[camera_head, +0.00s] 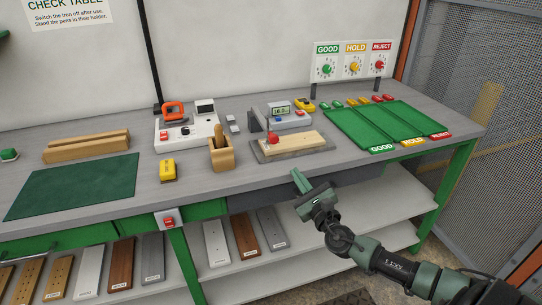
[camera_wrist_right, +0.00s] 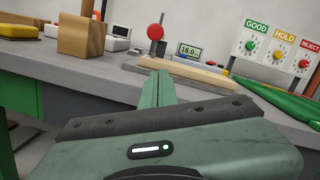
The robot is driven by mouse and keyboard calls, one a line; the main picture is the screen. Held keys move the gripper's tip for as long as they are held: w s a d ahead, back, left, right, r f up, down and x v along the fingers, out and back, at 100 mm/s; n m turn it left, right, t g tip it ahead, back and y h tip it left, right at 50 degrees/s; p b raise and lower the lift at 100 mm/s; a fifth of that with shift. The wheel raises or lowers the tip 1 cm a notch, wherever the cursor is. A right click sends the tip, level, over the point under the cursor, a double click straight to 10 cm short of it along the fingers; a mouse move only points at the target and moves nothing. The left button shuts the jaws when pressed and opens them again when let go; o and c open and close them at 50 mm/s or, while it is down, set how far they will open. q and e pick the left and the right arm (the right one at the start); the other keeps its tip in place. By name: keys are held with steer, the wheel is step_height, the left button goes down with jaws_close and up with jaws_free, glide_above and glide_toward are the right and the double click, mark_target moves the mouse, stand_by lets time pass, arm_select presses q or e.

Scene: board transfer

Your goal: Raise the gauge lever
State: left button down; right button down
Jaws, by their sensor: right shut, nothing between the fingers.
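The gauge (camera_head: 287,119) stands on the bench, a grey and white unit with a small lit display. Its lever has a red ball knob (camera_head: 271,140) at the left end of a light wooden board (camera_head: 296,142). In the right wrist view the red knob (camera_wrist_right: 155,32) sits on a thin upright rod, with the gauge display (camera_wrist_right: 188,51) behind to its right. My right gripper (camera_head: 298,181) is shut and empty at the bench's front edge, nearer than the knob and slightly right of it. Its green fingers (camera_wrist_right: 158,78) point toward the lever, apart from it. My left gripper is not in view.
A wooden pen holder (camera_head: 221,156) stands left of the gauge, near the soldering station (camera_head: 188,133). A green sorting tray (camera_head: 380,124) lies to the right, below the GOOD, HOLD and REJECT panel (camera_head: 353,61). Several boards rest on the shelf below.

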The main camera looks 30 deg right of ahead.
steer(key=shift+n, duration=0.4)
steer(key=w+r, duration=0.1)
steer(key=w, duration=0.4)
steer(key=w+r, duration=0.1)
steer(key=w, duration=0.2)
steer(key=shift+w+d+r, duration=0.25)
steer(key=shift+r, duration=0.1)
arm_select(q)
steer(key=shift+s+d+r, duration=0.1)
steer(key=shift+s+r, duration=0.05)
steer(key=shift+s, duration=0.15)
arm_select(e)
steer(key=shift+w+d+r, duration=0.1)
steer(key=shift+w, duration=0.55)
arm_select(q)
steer(key=shift+p, duration=0.3)
